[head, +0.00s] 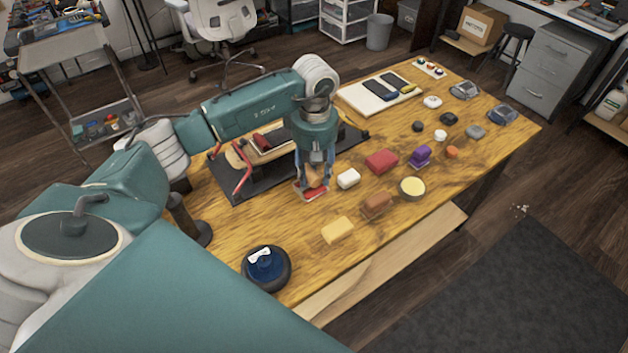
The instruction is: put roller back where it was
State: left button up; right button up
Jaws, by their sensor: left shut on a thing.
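My left gripper (313,184) points down over the front middle of the wooden table, just off the right edge of a black mat (240,190). It is shut on a small tan-brown thing (313,176), likely the roller, though the fingers hide much of its shape. A red and pale flat thing (311,195) shows right under the fingertips. I cannot tell whether it is part of the held thing or whether it touches the table. My right gripper is not in view.
A red block (382,161), a brown block (377,204) and a yellow block (337,230) lie nearby. A board and red-handled tool (242,170) lie on the mat. Bare wood is in front of the gripper.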

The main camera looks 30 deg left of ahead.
pick_arm(q)
notch_tip(320, 180, down, 3)
jog(key=shift+s+f+p, duration=0.1)
jog(key=shift+f+p, duration=0.1)
jog(key=shift+p, duration=0.15)
jog(key=shift+f, duration=0.4)
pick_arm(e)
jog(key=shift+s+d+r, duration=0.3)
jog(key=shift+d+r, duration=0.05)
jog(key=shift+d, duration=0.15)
